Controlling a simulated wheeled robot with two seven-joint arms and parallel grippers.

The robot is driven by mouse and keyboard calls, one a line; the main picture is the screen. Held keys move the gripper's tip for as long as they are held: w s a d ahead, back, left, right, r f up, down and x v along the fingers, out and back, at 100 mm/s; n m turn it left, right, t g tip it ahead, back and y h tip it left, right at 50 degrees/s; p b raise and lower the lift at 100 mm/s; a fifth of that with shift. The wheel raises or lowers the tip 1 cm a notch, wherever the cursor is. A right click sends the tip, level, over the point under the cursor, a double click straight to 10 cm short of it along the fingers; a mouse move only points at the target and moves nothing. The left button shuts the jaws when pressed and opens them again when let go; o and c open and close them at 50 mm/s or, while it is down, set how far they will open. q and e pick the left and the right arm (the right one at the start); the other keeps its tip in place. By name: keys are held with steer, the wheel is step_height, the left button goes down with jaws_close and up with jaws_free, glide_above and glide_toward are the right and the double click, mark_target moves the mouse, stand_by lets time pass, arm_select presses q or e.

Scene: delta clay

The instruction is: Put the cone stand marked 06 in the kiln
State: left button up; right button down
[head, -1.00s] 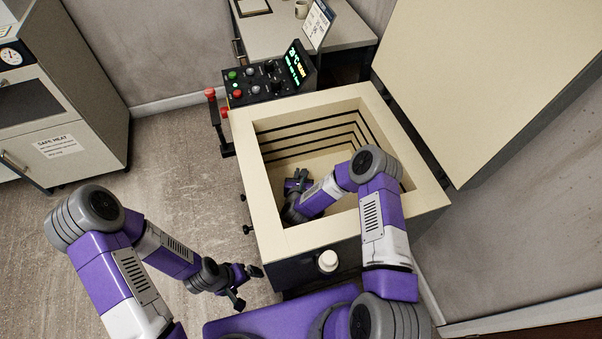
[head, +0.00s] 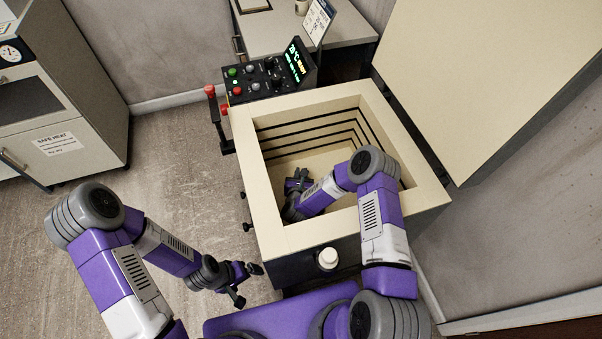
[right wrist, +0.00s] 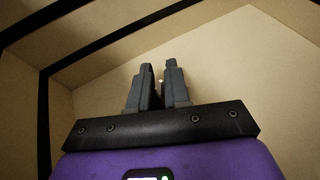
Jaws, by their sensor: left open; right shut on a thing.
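The kiln (head: 290,238) stands open in the head view, with cream walls and dark grooves inside. My right arm reaches over its rim, and my right gripper (head: 297,180) is down inside the chamber. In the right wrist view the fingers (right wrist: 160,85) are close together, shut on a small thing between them. Only a sliver of that thing shows; I take it to be the cone stand, but no 06 mark can be read. My left gripper (head: 246,284) is open and empty, outside the kiln near its front left corner.
The kiln lid (head: 480,80) is raised at the right. A control panel (head: 268,78) with buttons and a lit display stands behind the kiln's left side. A table (head: 270,35) is at the back and a cabinet (head: 60,110) at the far left. Floor between is clear.

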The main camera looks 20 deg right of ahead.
steer(key=shift+f, duration=0.1)
steer(key=c, duration=1)
jaws_free()
step_height(320, 180, up, 10)
steer(key=p, duration=0.4)
